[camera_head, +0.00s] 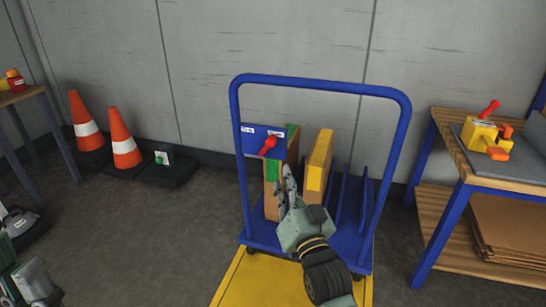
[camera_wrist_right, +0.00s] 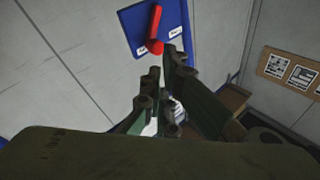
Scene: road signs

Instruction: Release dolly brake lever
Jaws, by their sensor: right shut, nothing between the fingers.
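The blue dolly (camera_head: 237,130) stands against the wall with a tall tubular handle frame. A blue plate (camera_head: 250,140) with white labels is fixed at its left side and carries a red lever (camera_head: 268,146), tilted with its knob end lower left. In the wrist view the red lever (camera_wrist_right: 155,28) sits on the blue plate (camera_wrist_right: 176,17), just beyond my fingertips. My right gripper (camera_head: 286,178) is shut and empty, pointing up, below and right of the lever, with no visible contact. A grey-green part at the lower left edge may be my left arm; its fingers cannot be made out.
The dolly carries upright panels with green and yellow edges (camera_head: 317,160). A workbench (camera_head: 455,150) with a yellow tool (camera_head: 480,135) stands right. Two traffic cones (camera_head: 122,140) stand left by the wall.

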